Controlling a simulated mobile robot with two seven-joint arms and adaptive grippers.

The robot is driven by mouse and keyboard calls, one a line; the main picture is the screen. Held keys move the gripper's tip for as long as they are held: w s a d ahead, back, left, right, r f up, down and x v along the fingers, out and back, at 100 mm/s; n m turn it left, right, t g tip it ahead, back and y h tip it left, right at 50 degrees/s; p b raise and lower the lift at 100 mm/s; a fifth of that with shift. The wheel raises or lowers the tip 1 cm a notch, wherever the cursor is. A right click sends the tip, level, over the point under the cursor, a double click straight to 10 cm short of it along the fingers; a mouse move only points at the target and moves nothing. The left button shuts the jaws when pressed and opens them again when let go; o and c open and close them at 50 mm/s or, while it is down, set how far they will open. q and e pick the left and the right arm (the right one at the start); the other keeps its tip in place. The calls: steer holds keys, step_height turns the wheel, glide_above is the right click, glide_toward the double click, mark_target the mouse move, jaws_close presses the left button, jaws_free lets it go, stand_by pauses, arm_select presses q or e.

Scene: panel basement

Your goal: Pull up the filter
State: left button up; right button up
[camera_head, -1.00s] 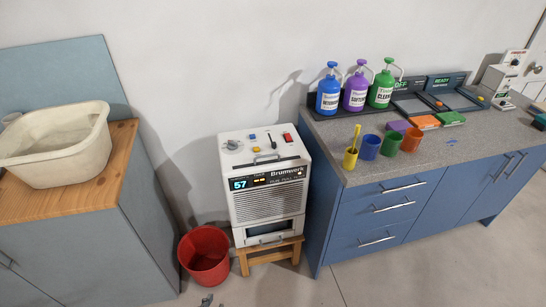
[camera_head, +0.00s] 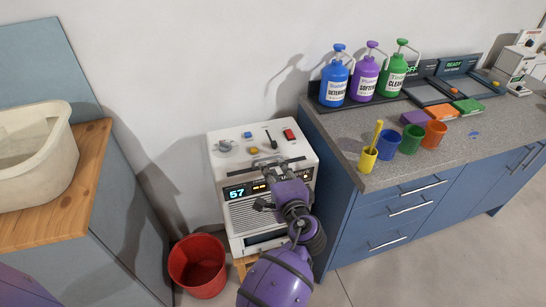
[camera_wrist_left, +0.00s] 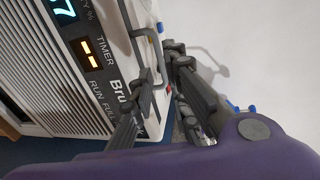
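The white Brumwerk machine (camera_head: 228,158) stands against the wall with a lit "57" display. A thin grey handle (camera_head: 290,161), which looks like the filter's, runs along its top front edge. The filter body itself is hidden inside. My left gripper (camera_head: 267,167) comes from the front and reaches the handle, covering part of it and the front panel. In the left wrist view the handle (camera_wrist_left: 149,33) shows as a bent bar at the fingertips (camera_wrist_left: 163,82). The fingers are apart, with the bar's lower end near or between them; contact is unclear. My right gripper is not in view.
Small knobs and a red switch (camera_head: 289,134) sit on the machine's top. A red bucket (camera_head: 198,268) stands at its lower left. A wooden counter with a basin (camera_head: 40,165) is left; a blue cabinet (camera_head: 350,225) with bottles and cups is right.

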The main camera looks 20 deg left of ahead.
mark_target(268, 159)
arm_select(q)
steer(key=x, duration=0.6)
steer(key=shift+w+a, duration=0.2)
steer(key=shift+w, duration=0.15)
jaws_close()
